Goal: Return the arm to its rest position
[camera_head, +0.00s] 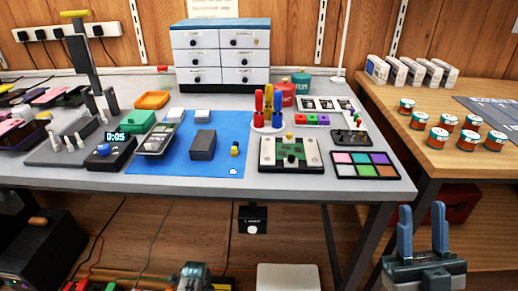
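My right gripper (422,212) is at the bottom right, in front of the workbench (290,187) and below the level of its top. Its two blue fingers point up and stand apart, with nothing between them. It touches no object that I can see. My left gripper and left arm are not in view.
The workbench holds a blue mat (215,163), a timer box (108,152) reading 0:05, a drawer cabinet (222,55) and a colour-swatch board (365,165). A wooden table (440,160) with several small jars stands at right. A white box (288,278) is at the bottom middle.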

